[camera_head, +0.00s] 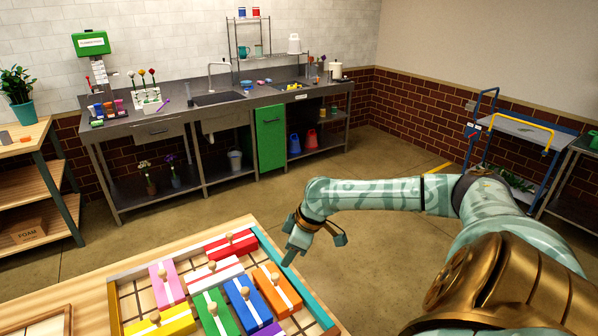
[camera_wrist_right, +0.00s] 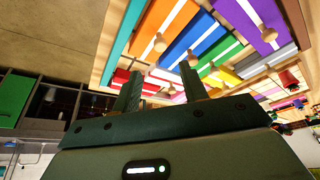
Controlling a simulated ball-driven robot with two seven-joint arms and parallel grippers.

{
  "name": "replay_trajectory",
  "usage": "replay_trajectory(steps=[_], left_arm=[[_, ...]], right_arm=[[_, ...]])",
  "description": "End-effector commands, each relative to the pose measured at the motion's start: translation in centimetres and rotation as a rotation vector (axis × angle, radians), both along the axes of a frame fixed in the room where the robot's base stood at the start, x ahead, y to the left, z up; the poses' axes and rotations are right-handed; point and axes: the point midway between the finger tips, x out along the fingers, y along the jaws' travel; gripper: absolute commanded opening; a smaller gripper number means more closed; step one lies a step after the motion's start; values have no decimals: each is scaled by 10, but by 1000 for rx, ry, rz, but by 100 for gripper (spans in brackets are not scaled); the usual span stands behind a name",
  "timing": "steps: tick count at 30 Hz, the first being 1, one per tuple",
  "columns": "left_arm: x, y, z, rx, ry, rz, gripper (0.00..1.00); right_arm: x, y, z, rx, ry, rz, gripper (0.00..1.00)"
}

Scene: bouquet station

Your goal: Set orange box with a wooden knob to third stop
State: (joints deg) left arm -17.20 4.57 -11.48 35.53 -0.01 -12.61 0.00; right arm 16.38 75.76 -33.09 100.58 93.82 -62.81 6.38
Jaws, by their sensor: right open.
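The orange box (camera_head: 268,294) has a white stripe and a wooden knob (camera_head: 275,280) on top. It lies in the framed tray (camera_head: 312,298) near the tray's right side, with the blue box (camera_head: 234,297) on its left and the red box (camera_head: 231,245) behind. The orange box also shows in the right wrist view (camera_wrist_right: 163,15). My right gripper (camera_head: 290,258) is just off the tray's far right corner, beyond the orange box and apart from its knob. In the right wrist view its two fingers (camera_wrist_right: 162,88) stand apart with nothing gripped. My left gripper is out of view.
The tray's rim borders the boxes. Open floor (camera_head: 380,220) lies beyond the table.

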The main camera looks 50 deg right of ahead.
Motion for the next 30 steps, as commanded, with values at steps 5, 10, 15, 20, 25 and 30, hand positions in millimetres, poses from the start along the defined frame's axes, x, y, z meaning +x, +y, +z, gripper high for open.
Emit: replay_trajectory(steps=[5, 10, 15, 20, 25, 30], left_arm=[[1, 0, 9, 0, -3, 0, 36], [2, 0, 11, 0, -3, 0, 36], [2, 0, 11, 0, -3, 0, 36], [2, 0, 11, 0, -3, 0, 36], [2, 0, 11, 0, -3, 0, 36], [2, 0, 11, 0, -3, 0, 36]], right_arm=[[-14, -7, 37, -3, 1, 0, 43], [-20, -10, 52, 0, 2, -1, 43], [-21, -10, 55, 1, 1, -1, 43], [-21, -10, 55, 1, 1, -1, 43], [-20, -10, 55, 1, 1, -1, 43], [-20, -10, 55, 1, 1, -1, 43]])
